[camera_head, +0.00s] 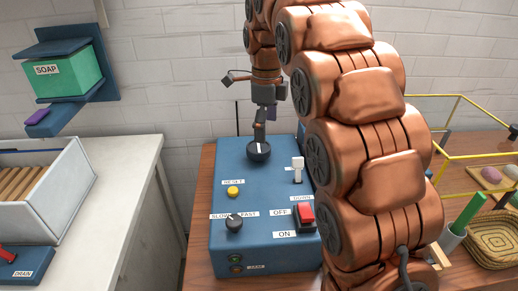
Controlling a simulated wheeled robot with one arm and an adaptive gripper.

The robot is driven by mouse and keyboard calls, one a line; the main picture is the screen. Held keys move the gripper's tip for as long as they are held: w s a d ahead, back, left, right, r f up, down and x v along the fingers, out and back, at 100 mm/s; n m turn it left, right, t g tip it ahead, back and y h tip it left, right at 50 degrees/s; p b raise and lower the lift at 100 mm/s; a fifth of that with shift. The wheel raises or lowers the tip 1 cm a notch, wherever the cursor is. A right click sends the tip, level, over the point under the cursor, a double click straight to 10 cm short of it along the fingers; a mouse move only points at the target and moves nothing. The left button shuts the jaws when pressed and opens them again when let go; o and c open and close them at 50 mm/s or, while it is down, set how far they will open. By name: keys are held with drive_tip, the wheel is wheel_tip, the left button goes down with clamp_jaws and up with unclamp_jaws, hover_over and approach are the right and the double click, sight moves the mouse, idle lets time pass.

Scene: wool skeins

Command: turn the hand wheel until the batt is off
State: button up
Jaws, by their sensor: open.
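My gripper (260,118) is open and points down above the blue control box (265,195) on the wooden table. Its lower finger is at or just above a round black knob (259,151) with a white pointer line; I cannot tell whether they touch. I cannot make out a hand wheel or a batt in this view. My copper-coloured arm covers the right side of the box and much of the space behind it.
The box carries a yellow reset button (233,191), a slow/fast knob (234,222), a white lever (298,168) and a red on/off switch (305,216). A yellow rail (450,156) and woven basket (496,240) stand right. A white counter (125,190) lies left.

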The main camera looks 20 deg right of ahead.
sight(259, 146)
drive_tip(key=w+m, duration=0.1)
drive_tip(key=w, duration=0.1)
drive_tip(key=w+f+m, duration=0.1)
drive_tip(key=m, duration=0.1)
drive_tip(key=w+m+b, duration=0.1)
drive_tip(key=w, duration=0.1)
drive_tip(key=shift+w+a+f+m, duration=0.15)
drive_tip(key=shift+w+f+m, duration=0.1)
drive_tip(key=shift+w+m, duration=0.1)
drive_tip(key=shift+f, duration=3.8)
drive_tip(key=shift+c, duration=0.2)
drive_tip(key=c, duration=1.1)
